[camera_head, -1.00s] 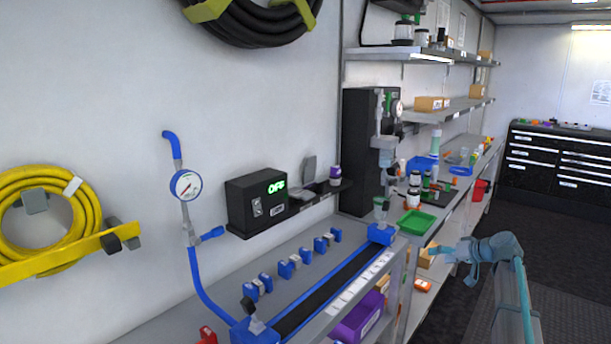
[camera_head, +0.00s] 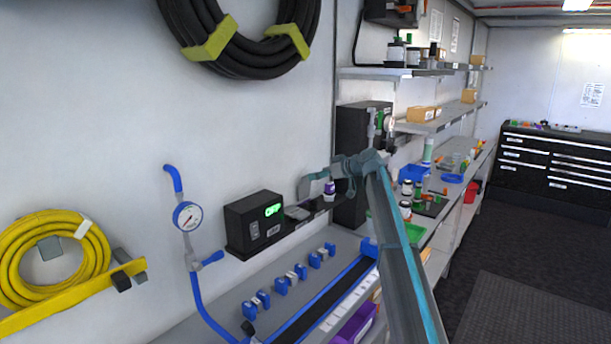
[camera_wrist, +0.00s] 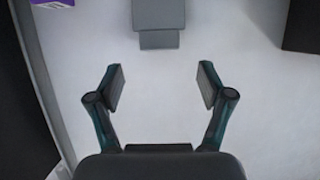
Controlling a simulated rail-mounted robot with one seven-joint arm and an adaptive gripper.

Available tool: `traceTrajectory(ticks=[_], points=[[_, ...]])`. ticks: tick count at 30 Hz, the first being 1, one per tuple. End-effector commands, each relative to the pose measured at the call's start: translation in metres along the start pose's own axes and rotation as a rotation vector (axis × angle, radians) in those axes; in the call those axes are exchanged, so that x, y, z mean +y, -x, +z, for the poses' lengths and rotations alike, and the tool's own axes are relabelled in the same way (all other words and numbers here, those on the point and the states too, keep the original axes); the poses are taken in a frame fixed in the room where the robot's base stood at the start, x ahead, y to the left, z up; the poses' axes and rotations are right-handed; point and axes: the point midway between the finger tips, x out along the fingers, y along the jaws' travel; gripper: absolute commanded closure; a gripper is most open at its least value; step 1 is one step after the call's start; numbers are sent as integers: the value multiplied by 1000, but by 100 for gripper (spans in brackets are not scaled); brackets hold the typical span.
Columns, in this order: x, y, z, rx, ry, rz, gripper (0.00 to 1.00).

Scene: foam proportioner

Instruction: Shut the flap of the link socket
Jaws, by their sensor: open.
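My gripper (camera_head: 306,187) is by the socket in the head view. In the wrist view my gripper (camera_wrist: 160,87) is open, with nothing between its fingers.
The black box (camera_head: 254,224) with a green display is left of the socket. The gauge with blue hose (camera_head: 187,216) is farther left. A bench with blue clips lies below.

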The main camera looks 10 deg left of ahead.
Motion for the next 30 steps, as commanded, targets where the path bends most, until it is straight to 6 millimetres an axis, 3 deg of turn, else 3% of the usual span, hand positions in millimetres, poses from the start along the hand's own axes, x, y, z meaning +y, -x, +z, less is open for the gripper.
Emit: traceTrajectory(ticks=[6,12,25,30], points=[[1,-39,-2,-2,-1,-2,21],[1,-62,-2,-1,0,0,21],[0,-71,0,-1,-1,1,21],[0,-71,0,-1,-1,1,48]])
